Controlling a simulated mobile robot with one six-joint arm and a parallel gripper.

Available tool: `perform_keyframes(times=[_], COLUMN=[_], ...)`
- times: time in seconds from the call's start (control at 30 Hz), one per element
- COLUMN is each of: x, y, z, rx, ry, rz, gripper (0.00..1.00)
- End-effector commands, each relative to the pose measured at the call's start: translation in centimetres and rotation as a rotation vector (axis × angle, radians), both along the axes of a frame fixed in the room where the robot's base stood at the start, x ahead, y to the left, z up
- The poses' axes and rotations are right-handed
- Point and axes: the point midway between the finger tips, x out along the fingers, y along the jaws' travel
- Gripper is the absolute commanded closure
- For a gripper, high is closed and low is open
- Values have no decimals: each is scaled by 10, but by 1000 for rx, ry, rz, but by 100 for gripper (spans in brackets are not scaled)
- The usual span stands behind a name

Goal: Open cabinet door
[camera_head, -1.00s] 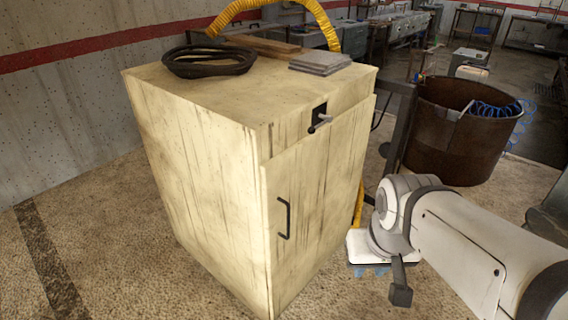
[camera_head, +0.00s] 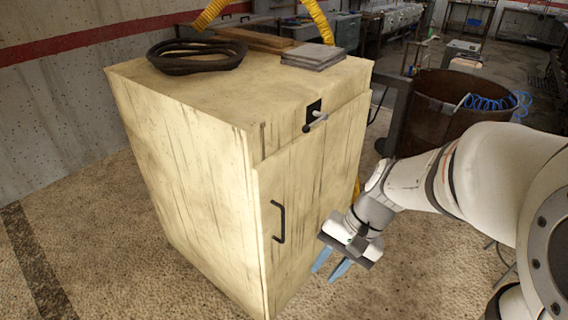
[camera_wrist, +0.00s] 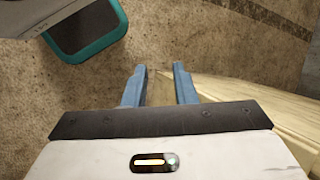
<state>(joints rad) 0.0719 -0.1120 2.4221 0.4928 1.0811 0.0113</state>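A cream wooden cabinet (camera_head: 185,150) stands on the floor at the centre left of the head view. Its front door (camera_head: 310,190) looks closed and has a black bar handle (camera_head: 279,221) near its left edge. A small lever latch (camera_head: 314,117) sits above the door. My gripper (camera_head: 328,267) is in front of the door, to the right of the handle and apart from it, with its blue fingers pointing down. In the wrist view the fingers (camera_wrist: 159,86) are spread with nothing between them. The cabinet's pale wood (camera_wrist: 245,100) shows at the right there; the handle does not.
A brown round bin (camera_head: 445,110) with a blue hose stands behind at the right. Bare floor lies in front of the cabinet.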

Motion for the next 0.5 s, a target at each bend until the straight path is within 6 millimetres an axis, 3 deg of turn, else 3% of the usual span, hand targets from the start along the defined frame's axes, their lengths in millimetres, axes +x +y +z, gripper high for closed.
perform_keyframes(times=[0.03, 0.23, 0.5], x=[7, 46, 124], y=[10, 47, 62], z=[-11, -36, -82], rx=[72, 369, 759], ry=[79, 337, 611], rz=[-58, -308, -694], gripper=[75, 75, 75])
